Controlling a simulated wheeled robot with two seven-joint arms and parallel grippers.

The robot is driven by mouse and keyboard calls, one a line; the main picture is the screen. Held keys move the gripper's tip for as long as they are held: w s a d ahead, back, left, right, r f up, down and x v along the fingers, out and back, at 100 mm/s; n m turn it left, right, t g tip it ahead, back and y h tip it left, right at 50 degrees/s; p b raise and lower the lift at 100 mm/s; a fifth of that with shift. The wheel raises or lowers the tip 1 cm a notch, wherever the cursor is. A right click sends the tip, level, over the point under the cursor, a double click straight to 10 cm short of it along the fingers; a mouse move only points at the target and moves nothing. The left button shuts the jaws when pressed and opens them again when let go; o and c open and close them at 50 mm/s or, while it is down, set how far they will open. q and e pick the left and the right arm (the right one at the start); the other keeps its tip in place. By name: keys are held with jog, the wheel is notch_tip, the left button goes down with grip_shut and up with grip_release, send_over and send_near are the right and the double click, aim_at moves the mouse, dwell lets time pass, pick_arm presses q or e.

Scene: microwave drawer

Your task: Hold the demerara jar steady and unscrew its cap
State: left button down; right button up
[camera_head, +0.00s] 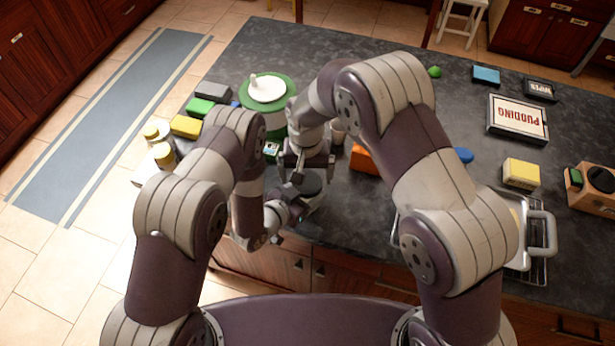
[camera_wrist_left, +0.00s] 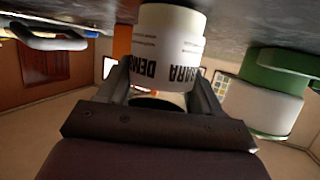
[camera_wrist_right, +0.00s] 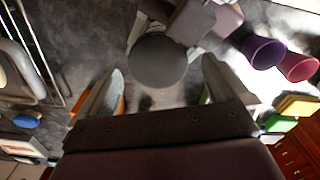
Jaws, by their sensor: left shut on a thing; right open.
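The demerara jar (camera_wrist_left: 172,45) is white with dark lettering and shows upside down in the left wrist view. My left gripper (camera_wrist_left: 162,88) is shut on the jar's body, one finger on each side. In the head view my left gripper (camera_head: 294,208) is beside the jar, partly hidden. My right gripper (camera_wrist_right: 160,84) is open above the cap, its fingers spread wider than the cap and apart from it. The head view shows the right gripper (camera_head: 306,168) just over the jar.
A white canister with a green lid rim (camera_head: 267,88) stands behind the jar. An orange block (camera_head: 364,160) lies to the right. A purple cup (camera_wrist_right: 262,52) and a magenta cup (camera_wrist_right: 297,67) show in the right wrist view. A handled tray (camera_head: 541,235) is at the right front edge.

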pick_arm(q)
jog(key=shift+s, duration=0.1)
pick_arm(e)
notch_tip(320, 180, up, 2)
jog(key=shift+s+d+r, duration=0.1)
jog(key=shift+r, duration=0.05)
pick_arm(q)
jog(key=shift+c, duration=0.5)
grip_release()
